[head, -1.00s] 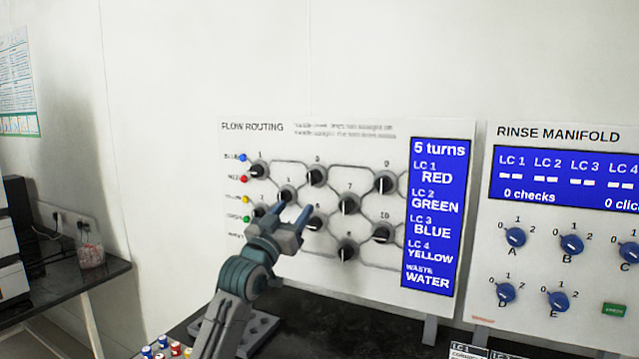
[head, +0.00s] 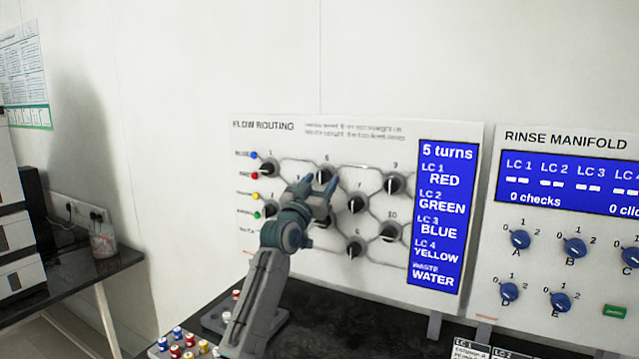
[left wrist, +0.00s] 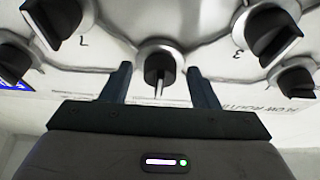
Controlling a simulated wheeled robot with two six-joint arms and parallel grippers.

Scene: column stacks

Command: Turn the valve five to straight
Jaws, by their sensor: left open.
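The flow routing panel (head: 300,262) is white with several black round valves joined by grey lines. Valve five (head: 325,173) is in its top row, partly hidden behind my left gripper (head: 318,186). In the left wrist view, valve five (left wrist: 158,65) is centred ahead between the fingers of the left gripper (left wrist: 163,88). Its pale handle mark runs near vertical in that picture. The fingers are open, one on each side, with visible gaps to the knob. The view is upside down. My right gripper is not in view.
Valve seven (head: 357,203), valve nine (head: 394,183) and valve one (head: 268,168) are close by. A blue screen (head: 446,215) reads "5 turns". The rinse manifold panel (head: 590,270) stands to the right. Several small coloured caps (head: 176,351) are at the lower left.

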